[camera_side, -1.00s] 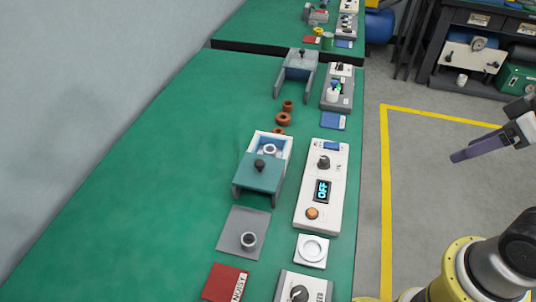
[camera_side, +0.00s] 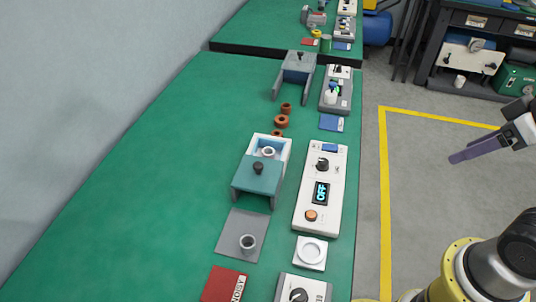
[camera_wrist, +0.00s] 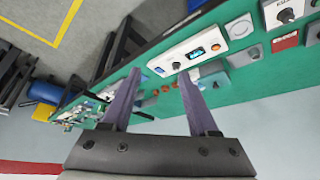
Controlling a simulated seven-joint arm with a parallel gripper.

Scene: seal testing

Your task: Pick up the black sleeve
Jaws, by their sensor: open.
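A small upright ring-shaped sleeve (camera_side: 248,242) stands on a flat grey pad (camera_side: 252,222) on the green bench in the side view. My gripper (camera_side: 456,158) is at the right of the side view, over the floor beyond the bench edge, well away from the sleeve. In the wrist view my gripper (camera_wrist: 159,75) has its two purple fingers spread apart with nothing held between them. The sleeve is not clear in the wrist view.
A teal-lidded box (camera_side: 258,178) holds a pale ring. Brown rings (camera_side: 281,121) lie farther back. The bench's left side is clear.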

